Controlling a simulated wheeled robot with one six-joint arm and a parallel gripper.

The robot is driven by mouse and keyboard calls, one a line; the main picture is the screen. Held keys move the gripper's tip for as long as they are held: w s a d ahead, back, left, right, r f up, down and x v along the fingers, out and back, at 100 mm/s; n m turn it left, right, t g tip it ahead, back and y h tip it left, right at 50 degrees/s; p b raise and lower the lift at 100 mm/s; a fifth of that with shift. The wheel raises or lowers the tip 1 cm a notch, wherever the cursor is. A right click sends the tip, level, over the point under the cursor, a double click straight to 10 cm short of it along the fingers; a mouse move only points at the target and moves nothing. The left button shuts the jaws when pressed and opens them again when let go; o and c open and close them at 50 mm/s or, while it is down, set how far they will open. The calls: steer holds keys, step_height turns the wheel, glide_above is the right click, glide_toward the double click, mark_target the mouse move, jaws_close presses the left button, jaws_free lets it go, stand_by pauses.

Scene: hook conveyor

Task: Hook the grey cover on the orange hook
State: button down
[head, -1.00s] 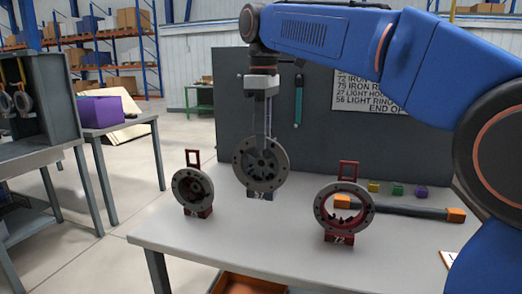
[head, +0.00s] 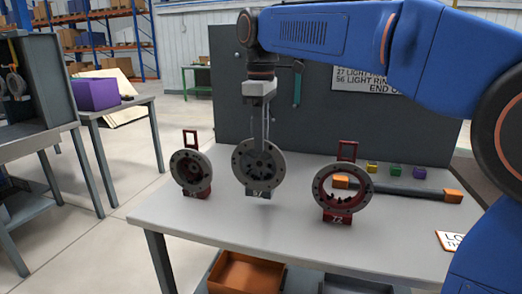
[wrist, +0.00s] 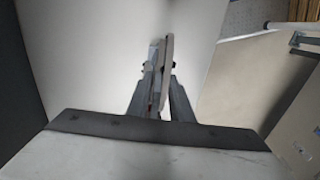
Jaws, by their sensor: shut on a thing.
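My gripper (head: 265,140) is shut on the grey cover (head: 258,166). Its thin fingers point down onto the cover's upper part. The cover is a round grey disc with a darker centre, held upright above the white table. A small dark labelled block (head: 259,192) shows at its lower edge; I cannot tell whether they touch. The wrist view shows the fingers (wrist: 160,100) closed around a thin edge-on disc (wrist: 167,70). Grey rings (head: 14,83) hang in a dark cabinet at the far left.
Ring-shaped parts in red stands flank the cover, one left (head: 191,170) and one right (head: 342,190). A dark bar with orange ends (head: 400,188) lies behind the right one. A grey panel (head: 225,100) backs the table. A purple box (head: 95,94) stands on a side table.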

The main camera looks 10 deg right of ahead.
mark_target(260, 158)
steer(key=shift+f, duration=1.7)
steer(key=shift+f, duration=0.1)
steer(key=c, duration=1.6)
jaws_free()
